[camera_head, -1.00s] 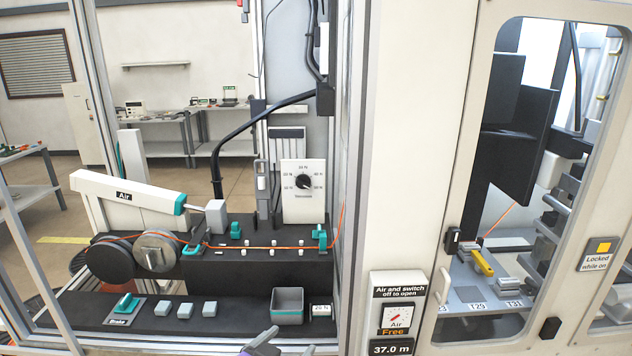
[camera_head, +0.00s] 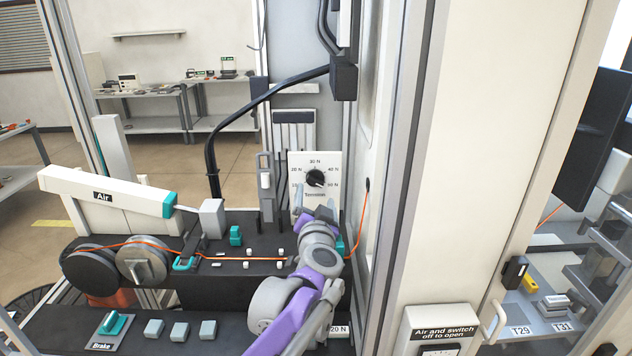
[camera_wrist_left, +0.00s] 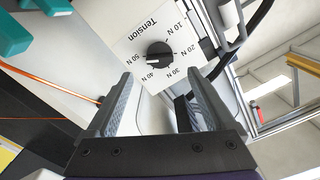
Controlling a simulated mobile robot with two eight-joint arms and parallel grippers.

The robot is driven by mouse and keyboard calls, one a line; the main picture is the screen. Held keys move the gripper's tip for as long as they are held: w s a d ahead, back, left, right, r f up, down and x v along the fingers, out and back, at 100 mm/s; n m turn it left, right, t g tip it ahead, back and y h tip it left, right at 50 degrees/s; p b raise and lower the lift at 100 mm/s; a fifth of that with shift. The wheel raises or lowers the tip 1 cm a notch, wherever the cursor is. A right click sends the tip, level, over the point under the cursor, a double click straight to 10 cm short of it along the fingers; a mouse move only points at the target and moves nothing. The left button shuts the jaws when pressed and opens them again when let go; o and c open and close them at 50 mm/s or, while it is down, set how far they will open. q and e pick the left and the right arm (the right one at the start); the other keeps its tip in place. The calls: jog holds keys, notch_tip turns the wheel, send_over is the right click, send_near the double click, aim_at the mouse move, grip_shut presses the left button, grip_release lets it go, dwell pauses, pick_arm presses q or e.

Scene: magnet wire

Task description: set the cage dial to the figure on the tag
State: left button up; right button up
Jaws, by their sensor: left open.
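The tension dial is a black knob (camera_head: 315,178) on a white plate (camera_head: 303,160) marked up to 50 N. Its white mark appears to point toward 50 N. The wrist view shows the same knob (camera_wrist_left: 159,54) straight ahead, with the figures around it. A small tag (camera_head: 338,330) reading 20 N sits at the bench front, partly behind my left arm. My left gripper (camera_head: 319,211) is just below and in front of the dial. Its fingers (camera_wrist_left: 159,85) are open, apart from the knob, with nothing between them. My right gripper is not in view.
Orange wire (camera_head: 361,225) runs along the bench and up to the cage wall at the right. A white Air arm (camera_head: 105,194), wire reels (camera_head: 142,260) and a teal Brake lever (camera_head: 112,323) are at the left. The frame post (camera_head: 392,170) stands close right of the dial.

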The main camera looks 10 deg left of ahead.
aim_at(315, 183)
pick_arm(q)
jog(key=p+x, duration=0.1)
jog(key=x, duration=0.6)
jog(key=shift+w, duration=0.1)
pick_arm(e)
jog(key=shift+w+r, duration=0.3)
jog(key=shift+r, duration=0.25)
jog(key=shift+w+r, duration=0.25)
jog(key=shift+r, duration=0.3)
pick_arm(q)
jog(key=c, duration=1.3)
jog(key=shift+c, duration=0.2)
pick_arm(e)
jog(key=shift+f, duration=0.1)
